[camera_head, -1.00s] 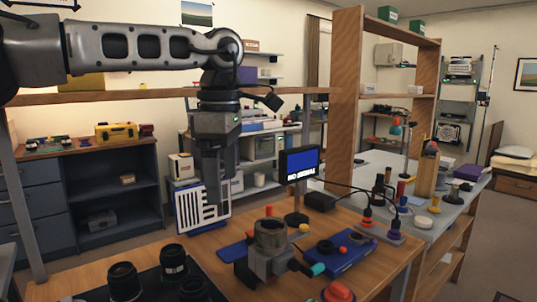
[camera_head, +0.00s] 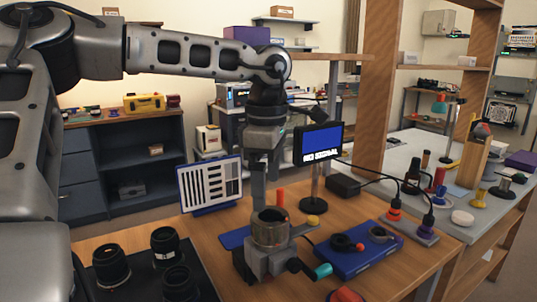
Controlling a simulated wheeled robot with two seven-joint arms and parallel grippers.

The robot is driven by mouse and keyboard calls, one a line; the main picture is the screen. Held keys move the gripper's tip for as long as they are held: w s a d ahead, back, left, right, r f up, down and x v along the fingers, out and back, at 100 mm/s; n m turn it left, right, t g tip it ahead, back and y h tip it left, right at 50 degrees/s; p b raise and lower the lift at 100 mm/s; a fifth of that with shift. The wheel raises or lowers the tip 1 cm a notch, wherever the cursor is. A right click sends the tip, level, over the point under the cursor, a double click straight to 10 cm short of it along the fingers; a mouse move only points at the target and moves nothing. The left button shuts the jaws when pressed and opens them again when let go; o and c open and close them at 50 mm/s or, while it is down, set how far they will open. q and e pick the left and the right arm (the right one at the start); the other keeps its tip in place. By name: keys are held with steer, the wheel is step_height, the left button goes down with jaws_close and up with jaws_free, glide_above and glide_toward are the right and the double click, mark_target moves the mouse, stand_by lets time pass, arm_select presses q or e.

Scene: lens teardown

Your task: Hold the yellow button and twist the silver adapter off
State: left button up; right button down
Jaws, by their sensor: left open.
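The silver adapter (camera_head: 270,232) is a short, wide, open-topped ring on the grey clamp block (camera_head: 271,265) on the wooden bench. The yellow button (camera_head: 313,220) is a small round knob just right of the adapter. My left gripper (camera_head: 266,196) points down from above, with its jaws open. Its fingertips are close to the adapter's far rim; I cannot tell whether they touch it. Nothing shows between the fingers. My right gripper is not in view.
A teal-tipped handle (camera_head: 320,271) sticks out right of the clamp. A blue box (camera_head: 361,249) carries dark rings. A monitor (camera_head: 318,144) stands behind, a striped chart (camera_head: 210,184) to the left. Black lenses (camera_head: 164,243) stand on a dark mat (camera_head: 141,281).

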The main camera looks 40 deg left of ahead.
mark_target(267, 222)
arm_select(q)
step_height(267, 222, down, 8)
steer(key=shift+f, duration=0.15)
stand_by(0.3)
steer(key=c, duration=1.1)
steer(key=shift+f+n+b, duration=0.1)
steer(key=shift+n+b, duration=0.65)
steer(key=shift+n, duration=0.05)
steer(key=shift+r, duration=0.2)
steer(key=shift+r+p, duration=0.75)
steer(key=shift+r, duration=0.35)
steer(key=shift+r+p, duration=1.6)
steer(key=shift+r, duration=0.75)
